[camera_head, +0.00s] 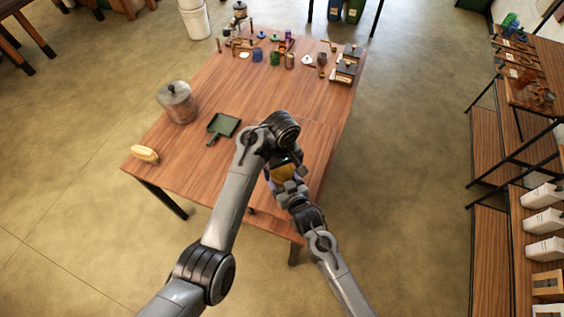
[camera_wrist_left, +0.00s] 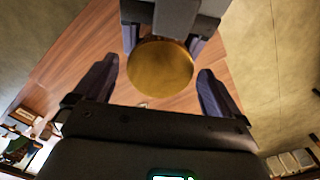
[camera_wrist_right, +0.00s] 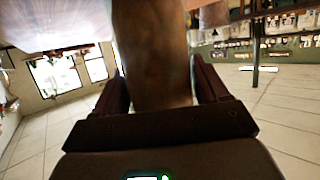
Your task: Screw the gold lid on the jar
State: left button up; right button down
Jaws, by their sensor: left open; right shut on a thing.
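The gold lid (camera_head: 284,173) shows near the table's front right. In the left wrist view the round gold lid (camera_wrist_left: 160,67) lies between the spread dark fingers of my open left gripper (camera_wrist_left: 160,85), with a gap on both sides. In the right wrist view a brownish jar (camera_wrist_right: 152,55) is between the fingers of my right gripper (camera_wrist_right: 160,88), which is shut on it. The lid covers the jar's top in the left wrist view, and the jar's body is hidden there. How tightly the lid sits cannot be told.
The wooden table (camera_head: 240,90) has a large lidded glass container (camera_head: 178,103), a green dustpan (camera_head: 223,125) and a yellowish brush-like thing (camera_head: 144,153) at left. Several small jars and tools stand at the back. The table's middle is clear. Shelves (camera_head: 495,180) stand at right.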

pick_arm(q)
jog(key=shift+f, duration=0.1)
jog(key=c, duration=1.1)
jog(key=shift+o, duration=0.2)
jog(key=m, duration=0.6)
jog(key=shift+m, duration=0.3)
jog(key=o, duration=1.1)
jog(key=shift+r, duration=2.25)
